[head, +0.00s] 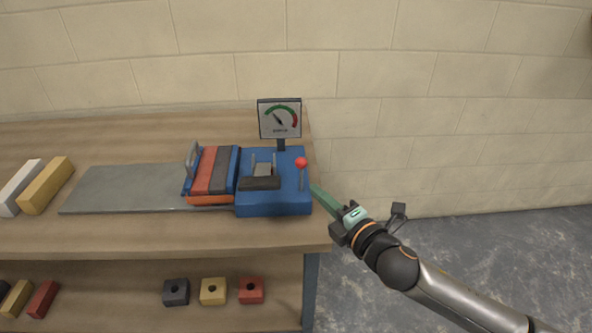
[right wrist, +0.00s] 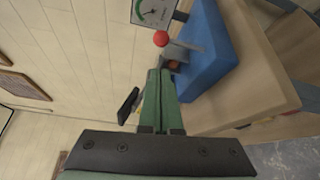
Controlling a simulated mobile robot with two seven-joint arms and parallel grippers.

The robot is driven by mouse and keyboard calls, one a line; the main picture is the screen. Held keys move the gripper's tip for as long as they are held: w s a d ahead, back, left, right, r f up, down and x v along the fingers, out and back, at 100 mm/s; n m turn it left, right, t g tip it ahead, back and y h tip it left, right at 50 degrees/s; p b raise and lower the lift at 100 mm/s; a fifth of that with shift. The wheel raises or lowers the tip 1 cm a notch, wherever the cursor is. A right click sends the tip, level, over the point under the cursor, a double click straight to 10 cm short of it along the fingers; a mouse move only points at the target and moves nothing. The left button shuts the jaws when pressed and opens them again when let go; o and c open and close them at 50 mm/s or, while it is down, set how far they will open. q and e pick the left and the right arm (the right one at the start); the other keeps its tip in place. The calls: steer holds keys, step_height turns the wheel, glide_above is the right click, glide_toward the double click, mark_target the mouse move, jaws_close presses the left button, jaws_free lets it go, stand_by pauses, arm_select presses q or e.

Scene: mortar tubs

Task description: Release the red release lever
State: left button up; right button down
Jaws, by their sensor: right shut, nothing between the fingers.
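The red release lever (head: 301,163) is a red ball on a thin grey stem at the right end of a blue machine base (head: 273,201). The stem stands about upright. My right gripper (head: 316,190) has green fingers and is shut and empty, just right of the machine, its tips pointing at the lever side. In the right wrist view the red ball (right wrist: 161,39) is just beyond the shut fingertips (right wrist: 160,72). A gap shows between tips and ball; whether they touch the stem is unclear. My left gripper is not in view.
A dial gauge (head: 280,119) stands behind the lever. Bars (head: 46,185) lie at left on the wooden table (head: 150,235). Holed blocks (head: 213,291) sit on the lower shelf.

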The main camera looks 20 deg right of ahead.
mark_target(301, 175)
steer(key=x, duration=0.9)
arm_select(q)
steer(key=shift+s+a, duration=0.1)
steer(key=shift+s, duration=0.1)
arm_select(e)
steer(key=shift+w+a, duration=0.1)
steer(key=shift+w, duration=0.35)
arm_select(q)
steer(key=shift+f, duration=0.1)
arm_select(e)
steer(key=shift+f, duration=0.1)
steer(key=shift+d, duration=0.2)
arm_select(q)
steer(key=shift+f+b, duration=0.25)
steer(key=shift+b, duration=0.05)
arm_select(e)
steer(key=shift+m, duration=0.3)
